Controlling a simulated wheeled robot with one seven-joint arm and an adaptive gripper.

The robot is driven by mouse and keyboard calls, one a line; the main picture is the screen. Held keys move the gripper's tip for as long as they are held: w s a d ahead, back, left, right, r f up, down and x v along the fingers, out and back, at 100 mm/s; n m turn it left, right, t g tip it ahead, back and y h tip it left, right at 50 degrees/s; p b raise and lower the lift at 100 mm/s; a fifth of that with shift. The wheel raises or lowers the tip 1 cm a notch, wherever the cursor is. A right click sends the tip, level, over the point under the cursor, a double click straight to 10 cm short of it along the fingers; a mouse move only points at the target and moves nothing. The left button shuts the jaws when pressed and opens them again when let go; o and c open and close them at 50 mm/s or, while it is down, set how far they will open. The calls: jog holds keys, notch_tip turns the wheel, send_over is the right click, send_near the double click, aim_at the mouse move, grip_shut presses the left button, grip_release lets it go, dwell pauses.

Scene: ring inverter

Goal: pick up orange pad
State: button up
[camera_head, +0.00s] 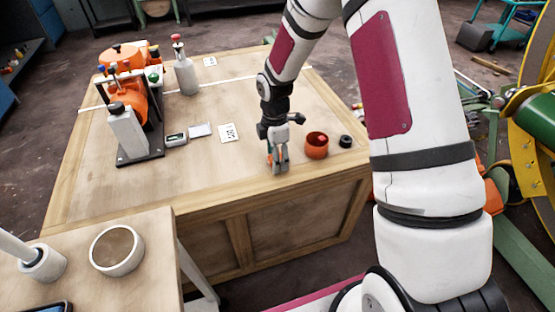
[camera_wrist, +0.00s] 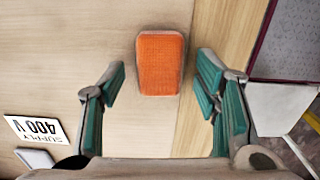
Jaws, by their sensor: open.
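The orange pad (camera_wrist: 160,63) shows in the wrist view as a rounded rectangle with a pale rim. It lies on the wooden table, beside the lighter edge strip. My gripper (camera_wrist: 161,74) is open and empty, with one teal-lined finger to the left of the pad and one to the right. There are visible gaps between both fingers and the pad. In the head view my gripper (camera_head: 277,165) points down over the front edge area of the table (camera_head: 215,180) and mostly hides the pad there.
An orange-red cup (camera_head: 316,145) and a small black round piece (camera_head: 346,141) stand just right of my gripper. White cards (camera_head: 229,133) lie to its left. A black-based apparatus (camera_head: 140,158) and a bottle (camera_head: 185,72) stand further left. The table's front left is clear.

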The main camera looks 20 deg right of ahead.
jog(key=c, duration=1)
jog(key=shift+r, duration=0.1)
jog(key=shift+r, duration=0.5)
jog(key=r, duration=0.1)
jog(key=s+r, duration=0.1)
jog(key=shift+s+r+p, duration=0.15)
jog(key=shift+r+p, duration=0.15)
jog(key=shift+p, duration=0.1)
jog(key=s, duration=0.5)
jog(key=s+r, duration=0.1)
jog(key=s, duration=0.3)
jog(key=s+p, duration=0.1)
jog(key=s, duration=0.4)
jog(key=shift+s+r, duration=0.15)
jog(key=shift+s, duration=0.2)
jog(key=o, duration=0.4)
jog(key=shift+c, duration=0.2)
jog(key=c, duration=0.5)
